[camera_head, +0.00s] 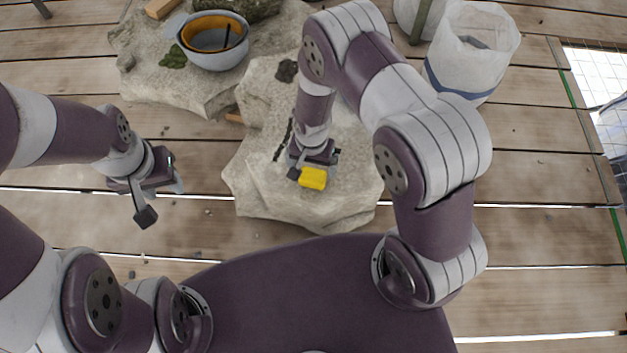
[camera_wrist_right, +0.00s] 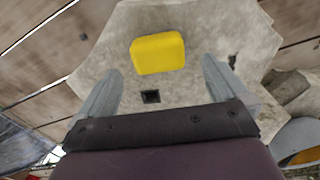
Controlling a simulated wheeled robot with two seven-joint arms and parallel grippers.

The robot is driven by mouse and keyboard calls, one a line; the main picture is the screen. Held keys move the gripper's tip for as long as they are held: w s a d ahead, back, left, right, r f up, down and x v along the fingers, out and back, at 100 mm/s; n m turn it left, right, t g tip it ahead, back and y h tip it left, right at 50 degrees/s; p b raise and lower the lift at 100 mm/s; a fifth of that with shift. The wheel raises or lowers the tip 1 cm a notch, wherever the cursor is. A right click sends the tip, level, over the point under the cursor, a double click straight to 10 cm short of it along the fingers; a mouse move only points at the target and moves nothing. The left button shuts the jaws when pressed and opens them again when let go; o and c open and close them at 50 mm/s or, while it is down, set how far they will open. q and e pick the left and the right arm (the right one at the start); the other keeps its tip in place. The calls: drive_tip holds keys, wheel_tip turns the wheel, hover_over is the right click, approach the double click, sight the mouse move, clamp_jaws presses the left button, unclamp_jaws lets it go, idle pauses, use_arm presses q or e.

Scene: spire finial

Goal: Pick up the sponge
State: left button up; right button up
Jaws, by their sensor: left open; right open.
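The yellow sponge (camera_head: 312,178) lies on the front pale stone slab (camera_head: 262,190) in the head view. In the right wrist view the sponge (camera_wrist_right: 158,53) lies ahead of the fingertips, between the lines of the two fingers. My right gripper (camera_head: 314,170) is over the slab, right by the sponge. Its fingers are spread with nothing between them in the right wrist view (camera_wrist_right: 160,82). I cannot tell the exact height of the fingers above the slab. My left gripper (camera_head: 163,202) is open and empty, over the planks to the left of the slab.
A grey bowl with an orange inside (camera_head: 216,58) stands on a second stone slab (camera_head: 150,75) at the back left. A whitish bucket (camera_head: 472,45) stands at the back right. A small dark square (camera_wrist_right: 150,97) lies on the stone near the sponge. Wooden planks (camera_head: 545,215) on the right are mostly clear.

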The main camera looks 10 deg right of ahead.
sight(313, 174)
wheel_tip(313, 174, down, 5)
drive_tip(key=b, duration=0.3)
drive_tip(key=shift+s+d+f, duration=0.1)
drive_tip(key=shift+s+f, duration=0.05)
drive_tip(key=shift+f, duration=0.05)
drive_tip(key=shift+r, duration=0.1)
drive_tip(key=c, duration=1.1)
drive_tip(key=shift+r, duration=0.15)
